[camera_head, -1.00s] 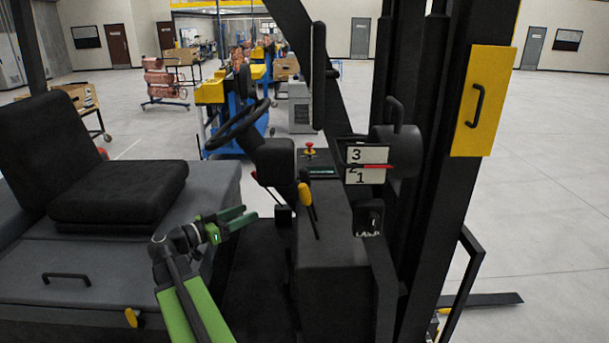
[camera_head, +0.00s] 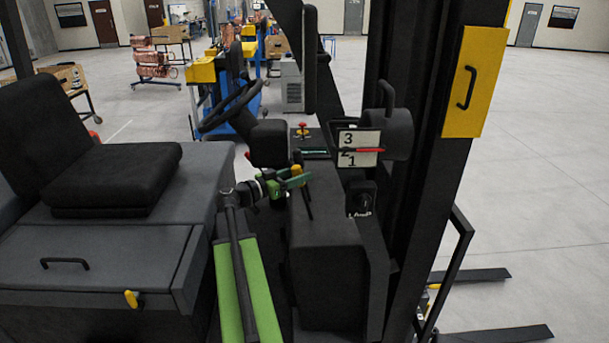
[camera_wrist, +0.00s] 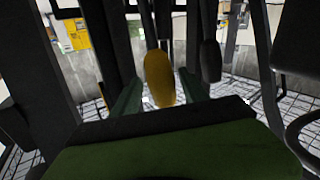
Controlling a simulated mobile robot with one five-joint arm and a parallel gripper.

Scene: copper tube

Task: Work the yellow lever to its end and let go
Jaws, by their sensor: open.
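The yellow lever (camera_head: 296,171) is a yellow knob on a thin dark stem, beside the dark console below the steering wheel. In the wrist view its knob (camera_wrist: 159,78) stands upright near the middle, between my two green fingers. My gripper (camera_head: 299,181) is at the lever in the head view, and its fingers partly cover the knob. The gripper (camera_wrist: 160,94) is open, with visible gaps between the knob and both fingers. The lower stem is hidden by my gripper in the wrist view.
A black-knobbed lever (camera_wrist: 211,61) stands just right of the yellow one in the wrist view. The steering wheel (camera_head: 232,106) and a red button (camera_head: 303,128) are nearby. The seat (camera_head: 110,170) is left, and the dark mast (camera_head: 428,160) is right.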

